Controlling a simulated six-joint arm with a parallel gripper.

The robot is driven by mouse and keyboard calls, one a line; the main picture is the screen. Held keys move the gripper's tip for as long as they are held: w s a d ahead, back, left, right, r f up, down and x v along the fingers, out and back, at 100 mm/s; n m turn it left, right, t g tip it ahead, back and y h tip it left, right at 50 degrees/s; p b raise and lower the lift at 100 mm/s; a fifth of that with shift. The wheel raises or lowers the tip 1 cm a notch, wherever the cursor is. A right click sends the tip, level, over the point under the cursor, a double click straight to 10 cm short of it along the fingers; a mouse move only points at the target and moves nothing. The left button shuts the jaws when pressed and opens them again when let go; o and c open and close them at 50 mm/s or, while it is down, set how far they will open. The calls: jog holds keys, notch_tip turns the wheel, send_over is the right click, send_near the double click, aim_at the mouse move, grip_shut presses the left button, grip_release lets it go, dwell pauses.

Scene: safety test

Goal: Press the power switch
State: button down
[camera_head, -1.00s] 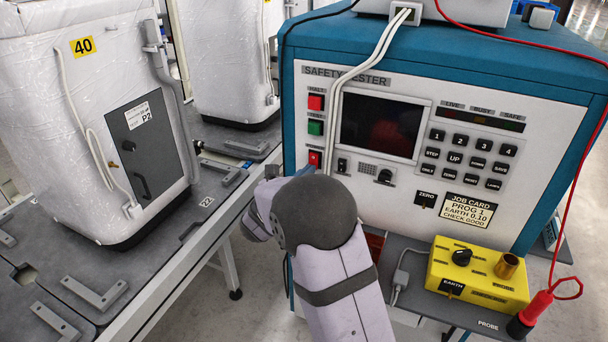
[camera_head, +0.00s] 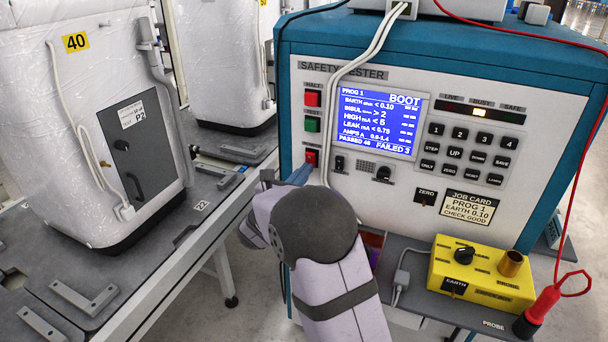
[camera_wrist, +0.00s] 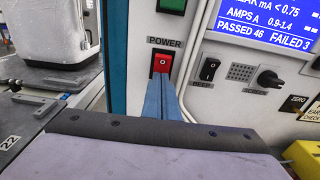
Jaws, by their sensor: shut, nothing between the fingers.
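The red power switch (camera_wrist: 162,62) sits under the label POWER on the safety tester's white front panel; it also shows in the head view (camera_head: 311,157) below the red HALT and green TEST buttons. My gripper (camera_wrist: 160,80) is shut and empty, its blue fingertips just below the switch's visible part. I cannot tell whether the tips touch it. The tester's screen (camera_head: 380,122) is lit blue, reading PROG 1, BOOT, PASSED 46 and FAILED 3.
White cables (camera_head: 352,70) hang down the panel beside the switch. A beep switch (camera_wrist: 209,69) and a round knob (camera_wrist: 270,79) are to its right. A yellow box (camera_head: 480,272) and red probe (camera_head: 540,302) rest on the shelf. A wrapped appliance (camera_head: 80,130) stands on the left bench.

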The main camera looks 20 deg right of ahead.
jog(key=shift+r, duration=0.15)
jog(key=f+b+v, duration=0.2)
jog(key=f+v, duration=0.1)
jog(key=v, duration=1)
jog(key=shift+s+a+f, duration=0.15)
jog(key=shift+s+a, duration=0.15)
